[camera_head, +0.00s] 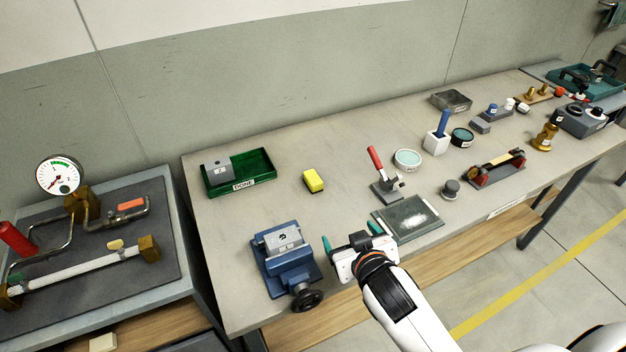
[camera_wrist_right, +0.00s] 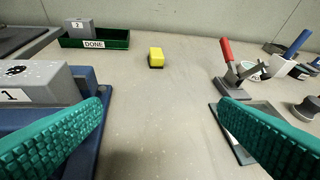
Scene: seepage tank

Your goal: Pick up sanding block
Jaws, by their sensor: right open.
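The sanding block appears to be the small yellow block (camera_head: 313,181) with a dark underside. It lies on the bench near the middle, right of the green tray, and also shows in the right wrist view (camera_wrist_right: 156,56). My right gripper (camera_head: 351,237) is open and empty over the bench's front part, well short of the block. In the right wrist view its teal fingers (camera_wrist_right: 160,108) are spread wide, with the block farther off between their directions. Nothing hides the block. My left gripper is not in view.
A blue vise (camera_head: 284,262) holding a grey block stands left of the right gripper. A dark plate (camera_head: 408,218) and red-handled clamp (camera_head: 385,180) are to the right. A green DONE tray (camera_head: 265,164) is behind left. Bare bench lies between gripper and yellow block.

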